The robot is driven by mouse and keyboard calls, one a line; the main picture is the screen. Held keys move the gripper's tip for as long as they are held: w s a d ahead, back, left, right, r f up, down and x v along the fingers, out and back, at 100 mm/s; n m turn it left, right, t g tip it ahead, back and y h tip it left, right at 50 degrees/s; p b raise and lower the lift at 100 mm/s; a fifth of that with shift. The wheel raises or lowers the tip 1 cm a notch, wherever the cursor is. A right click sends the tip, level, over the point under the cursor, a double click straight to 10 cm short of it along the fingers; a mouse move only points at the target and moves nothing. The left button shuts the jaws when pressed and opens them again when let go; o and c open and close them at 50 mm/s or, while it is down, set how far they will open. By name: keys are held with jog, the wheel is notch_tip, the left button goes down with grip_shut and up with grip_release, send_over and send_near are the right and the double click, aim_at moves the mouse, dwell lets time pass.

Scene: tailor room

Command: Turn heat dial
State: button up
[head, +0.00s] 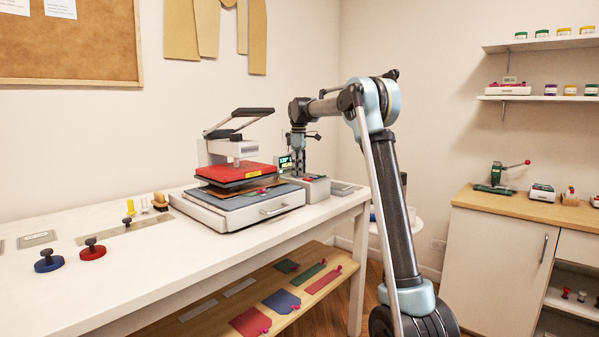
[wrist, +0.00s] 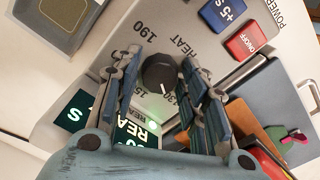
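The heat dial (wrist: 160,72) is a round black knob with a white pointer mark, on the light grey control box (head: 314,188). In the wrist view, its pointer faces the lower edge, near the 130 marking; 190 and HEAT are printed around it. My gripper (wrist: 160,62) is over the box with its fingers apart, one on each side of the dial. The gaps to the dial are small, and I cannot tell whether the fingers touch it. In the head view, my gripper (head: 298,162) points down at the box and hides the dial.
The heat press (head: 240,190), with its red upper plate raised, stands left of the box. A green-lit display (head: 285,163) is behind my gripper. Blue +5 S (wrist: 225,12) and red ON/OFF (wrist: 247,41) buttons are near the dial.

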jog(key=shift+d, duration=0.1)
jog(key=c, duration=0.5)
jog(key=shift+o, duration=0.2)
jog(key=shift+m, duration=0.3)
jog(key=m, duration=1.1)
jog(key=o, duration=1.1)
jog(key=shift+c, duration=0.2)
jog(key=shift+r, duration=0.1)
